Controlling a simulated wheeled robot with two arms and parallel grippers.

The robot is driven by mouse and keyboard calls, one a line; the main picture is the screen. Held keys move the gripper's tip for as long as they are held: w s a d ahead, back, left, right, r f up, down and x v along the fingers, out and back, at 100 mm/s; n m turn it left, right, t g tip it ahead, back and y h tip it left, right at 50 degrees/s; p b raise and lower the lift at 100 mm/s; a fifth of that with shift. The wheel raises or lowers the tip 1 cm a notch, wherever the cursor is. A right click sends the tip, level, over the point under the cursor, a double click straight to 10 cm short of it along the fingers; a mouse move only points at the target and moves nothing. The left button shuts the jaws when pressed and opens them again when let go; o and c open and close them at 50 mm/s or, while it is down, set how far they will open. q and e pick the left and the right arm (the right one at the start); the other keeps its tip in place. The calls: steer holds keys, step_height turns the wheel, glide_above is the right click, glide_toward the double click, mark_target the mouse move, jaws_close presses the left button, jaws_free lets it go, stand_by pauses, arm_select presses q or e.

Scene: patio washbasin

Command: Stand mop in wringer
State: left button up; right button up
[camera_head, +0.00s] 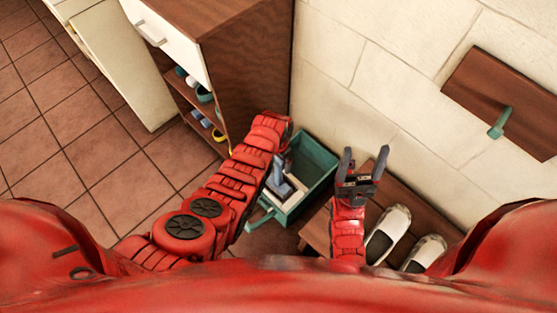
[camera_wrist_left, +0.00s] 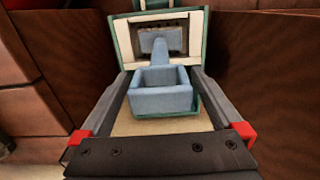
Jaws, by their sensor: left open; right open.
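A teal bucket (camera_head: 318,158) stands on the floor by the wall in the head view. A blue-grey piece (camera_head: 283,187), seemingly the wringer, sits at its near left side. In the left wrist view this piece is a blue open box (camera_wrist_left: 158,100) with a stem running to a block behind. My left gripper (camera_wrist_left: 160,74) is open, its fingers on either side of the blue box; I cannot tell if they touch. My right gripper (camera_head: 365,165) is open and empty, right of the bucket. I cannot make out a mop.
A wooden cabinet (camera_head: 247,60) stands left of the bucket, with small items on its shelves. A low wooden bench (camera_head: 314,232) with white shoes (camera_head: 388,235) is at the right. A wooden wall board (camera_head: 510,95) carries a teal peg. Tiled floor at left is clear.

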arm_select(q)
step_height(320, 180, up, 17)
steer(key=p, duration=0.3)
steer(key=shift+r, duration=0.2)
